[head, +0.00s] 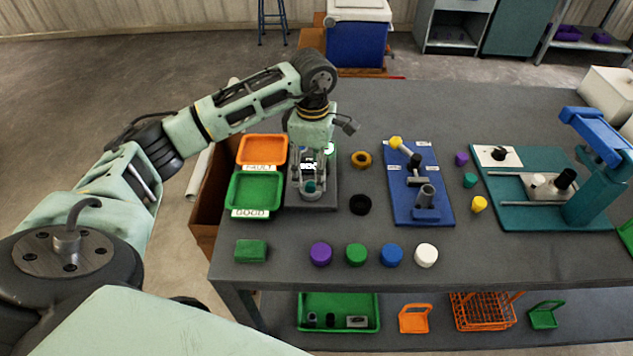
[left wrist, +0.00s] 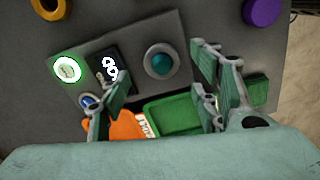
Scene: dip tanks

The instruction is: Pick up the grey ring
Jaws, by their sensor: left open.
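The grey ring (left wrist: 149,56) surrounds a teal disc (left wrist: 163,65) on a dark grey panel (left wrist: 186,85) in the left wrist view. In the head view the teal disc (head: 310,187) shows under my left gripper, and the fingers partly hide the ring around it. My left gripper (head: 308,183) points down over the panel, open and empty. In the left wrist view its fingers (left wrist: 157,75) stand apart, on either side of the ring. I cannot tell how high the fingertips are above it. My right gripper is not in view.
Green (head: 231,192) and orange (head: 240,151) trays stand left of the panel. A black ring (head: 360,212) and a yellow-brown ring (head: 361,166) lie to its right. Colored pucks, including a purple one (head: 320,255), line the front. A blue fixture (head: 408,183) stands further right.

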